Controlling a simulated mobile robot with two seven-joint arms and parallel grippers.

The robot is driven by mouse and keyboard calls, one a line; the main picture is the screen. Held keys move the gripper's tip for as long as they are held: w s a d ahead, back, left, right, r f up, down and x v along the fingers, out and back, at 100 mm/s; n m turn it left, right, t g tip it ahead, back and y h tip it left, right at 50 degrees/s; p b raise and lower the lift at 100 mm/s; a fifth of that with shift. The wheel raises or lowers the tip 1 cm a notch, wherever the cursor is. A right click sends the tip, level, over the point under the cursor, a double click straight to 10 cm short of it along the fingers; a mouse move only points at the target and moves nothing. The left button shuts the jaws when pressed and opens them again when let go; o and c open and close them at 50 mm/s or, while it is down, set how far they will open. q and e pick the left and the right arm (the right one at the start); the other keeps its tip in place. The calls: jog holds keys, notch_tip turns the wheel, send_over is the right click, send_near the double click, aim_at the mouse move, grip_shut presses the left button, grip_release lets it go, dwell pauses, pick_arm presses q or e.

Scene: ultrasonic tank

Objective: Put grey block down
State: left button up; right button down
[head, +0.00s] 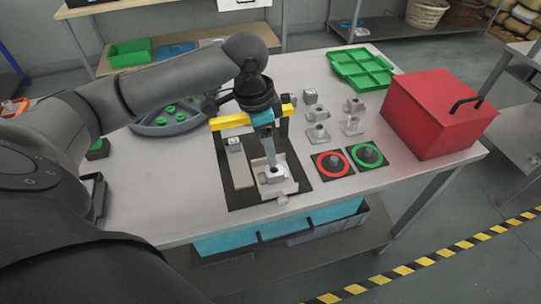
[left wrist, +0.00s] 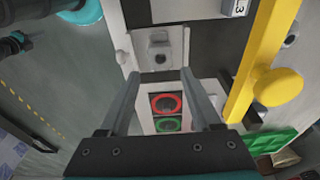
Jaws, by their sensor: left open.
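A small grey block (head: 274,174) with a round dark hole sits on a pale metal plate (head: 288,187) on the black mat, near the table's front edge. In the left wrist view the grey block (left wrist: 160,47) lies just beyond my fingertips, roughly centred between them. My left gripper (head: 271,162) points down over the block, its fingers apart; in the left wrist view the gripper (left wrist: 160,74) shows nothing between its fingers. Whether a finger touches the block is unclear. My right gripper is in neither view.
A yellow bar (head: 233,121) stands close behind the gripper. Several grey metal pieces (head: 318,134) stand to the right, near the red ring pad (head: 333,163) and green ring pad (head: 369,155). A red box (head: 437,112) and green tray (head: 361,70) lie farther right.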

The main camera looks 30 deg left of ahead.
pick_arm(q)
jog(key=r, duration=0.4)
jog(key=shift+s+a, duration=0.2)
jog(key=shift+s, duration=0.05)
jog(key=shift+f, duration=0.1)
